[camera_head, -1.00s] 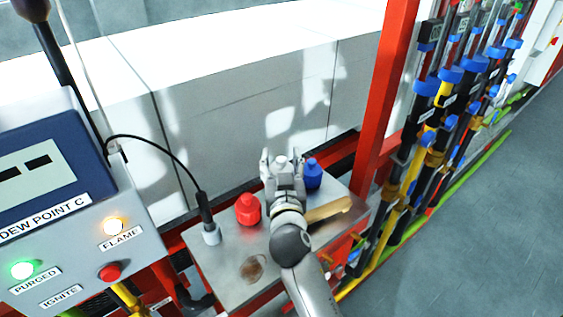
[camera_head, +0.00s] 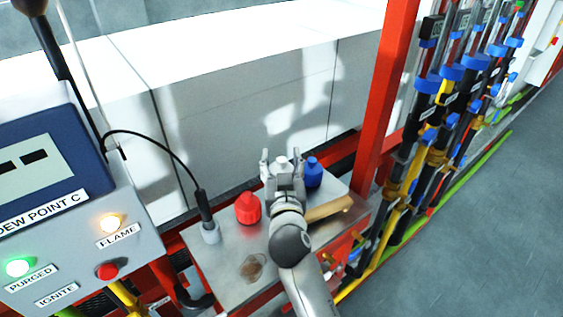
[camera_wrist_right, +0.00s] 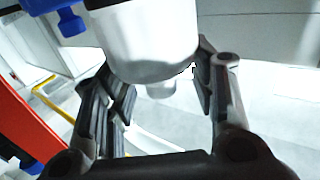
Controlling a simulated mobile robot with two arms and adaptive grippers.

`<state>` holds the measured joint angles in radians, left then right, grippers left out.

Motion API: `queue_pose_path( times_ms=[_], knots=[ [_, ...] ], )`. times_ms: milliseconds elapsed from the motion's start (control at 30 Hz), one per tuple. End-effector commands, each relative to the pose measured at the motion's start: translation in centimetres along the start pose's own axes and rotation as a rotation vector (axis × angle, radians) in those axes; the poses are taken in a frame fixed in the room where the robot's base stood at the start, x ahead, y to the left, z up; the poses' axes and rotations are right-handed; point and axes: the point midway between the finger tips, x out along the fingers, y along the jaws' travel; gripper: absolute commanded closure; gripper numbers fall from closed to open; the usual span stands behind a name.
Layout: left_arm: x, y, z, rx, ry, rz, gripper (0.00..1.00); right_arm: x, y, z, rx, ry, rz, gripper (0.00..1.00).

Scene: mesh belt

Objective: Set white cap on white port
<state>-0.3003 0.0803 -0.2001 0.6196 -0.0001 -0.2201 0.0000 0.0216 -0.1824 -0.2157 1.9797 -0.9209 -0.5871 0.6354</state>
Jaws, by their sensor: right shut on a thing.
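The white cap (camera_head: 282,163) is between the fingers of my right gripper (camera_head: 282,166), above the back part of a metal shelf (camera_head: 222,262). In the right wrist view the white cap (camera_wrist_right: 150,35) fills the top middle, its small round knob toward the gripper. My right gripper (camera_wrist_right: 155,95) is shut on it, a finger on each side. I cannot make out a white port in either view. My left gripper is not in view.
A red cap (camera_head: 248,208) stands left of my right gripper, and a blue cap (camera_head: 313,174) is close at its right. A wooden-handled tool (camera_head: 328,208) lies nearby. A black probe (camera_head: 206,215) stands on the shelf's left. A red post (camera_head: 385,110) rises at the right.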

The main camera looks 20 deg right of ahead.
Motion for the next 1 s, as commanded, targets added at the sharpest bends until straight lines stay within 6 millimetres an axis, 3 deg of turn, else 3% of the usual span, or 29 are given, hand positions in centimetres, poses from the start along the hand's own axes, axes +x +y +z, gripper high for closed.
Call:
queue_pose_path(
  times_ms=[1000],
  knots=[
    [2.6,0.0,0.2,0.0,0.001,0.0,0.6,-0.1,-0.2,2.8,0.005,-0.005,0.0,0.76]
  ],
)
